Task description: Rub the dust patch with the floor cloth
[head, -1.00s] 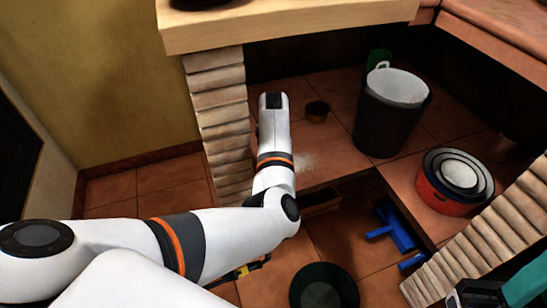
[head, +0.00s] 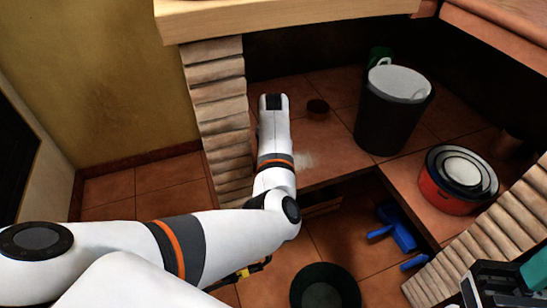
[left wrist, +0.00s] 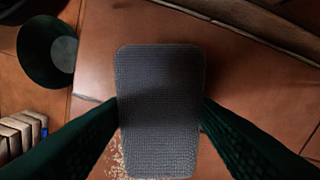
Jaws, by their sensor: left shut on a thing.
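The floor cloth (left wrist: 160,110) is a grey, textured, rounded rectangle in the left wrist view. My left gripper (left wrist: 160,118) is shut on it, one dark green finger at each side. In the head view my left forearm hides this gripper and the cloth. The dust patch (head: 304,160) is a pale smudge on the brown tiled shelf, just right of my forearm. In the left wrist view its specks (left wrist: 118,160) show along the cloth's lower left edge. Whether the cloth touches the tiles I cannot tell. My right gripper (head: 497,285) shows partly at the bottom right corner.
Red-and-black round tins (head: 458,180) stand right. Blue tools (head: 397,228) and a dark green bowl (head: 325,290) are lower down. A brick pillar (head: 219,120) is close on the left.

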